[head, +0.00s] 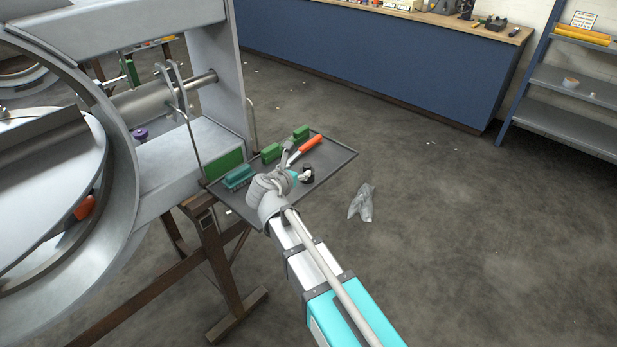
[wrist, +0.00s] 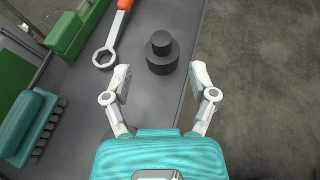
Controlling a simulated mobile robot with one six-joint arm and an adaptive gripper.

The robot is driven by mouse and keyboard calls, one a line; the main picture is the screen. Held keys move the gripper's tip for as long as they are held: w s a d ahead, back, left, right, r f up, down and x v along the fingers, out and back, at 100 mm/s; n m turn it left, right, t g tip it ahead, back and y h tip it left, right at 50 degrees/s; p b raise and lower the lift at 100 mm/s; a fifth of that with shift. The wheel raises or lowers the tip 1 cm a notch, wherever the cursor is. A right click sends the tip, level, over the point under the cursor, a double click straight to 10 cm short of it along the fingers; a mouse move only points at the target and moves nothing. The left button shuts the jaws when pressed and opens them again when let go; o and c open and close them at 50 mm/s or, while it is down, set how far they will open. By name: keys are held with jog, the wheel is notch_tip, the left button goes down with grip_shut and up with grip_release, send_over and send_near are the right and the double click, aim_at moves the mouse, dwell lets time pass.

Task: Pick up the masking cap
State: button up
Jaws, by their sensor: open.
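A black stepped round piece, which looks like the masking cap (wrist: 162,54), stands upright on the dark tray (wrist: 150,100), its narrower part on top. My gripper (wrist: 160,72) is open, its two fingertips apart, with the cap centred just ahead of the gap between them. Nothing is held. In the head view my gripper (head: 298,176) is over the tray (head: 335,160), and the dark cap (head: 308,180) shows partly behind it. I cannot tell the exact height of the fingertips above the tray.
An orange-handled wrench (head: 310,143), green blocks (head: 271,153) and a teal brush (head: 238,177) lie on the tray left of the cap. The large metal ring housing (head: 120,170) stands at the left. Open floor lies beyond the tray's right edge, with a crumpled bag (head: 361,203).

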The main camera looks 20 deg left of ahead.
aim_at(307, 165)
jog(key=shift+x, duration=1.1)
jog(key=shift+w+b, duration=0.15)
jog(key=shift+b, duration=0.15)
jog(key=b+x, duration=0.1)
jog(key=x, duration=0.1)
jog(key=b+x, duration=0.1)
jog(key=x, duration=0.1)
jog(key=shift+f, duration=0.3)
jog(key=shift+w+d+f, duration=0.1)
jog(key=shift+w+d, duration=0.05)
jog(key=shift+w, duration=0.25)
jog(key=shift+c, duration=0.2)
jog(key=c, duration=0.9)
jog(key=shift+r, duration=0.2)
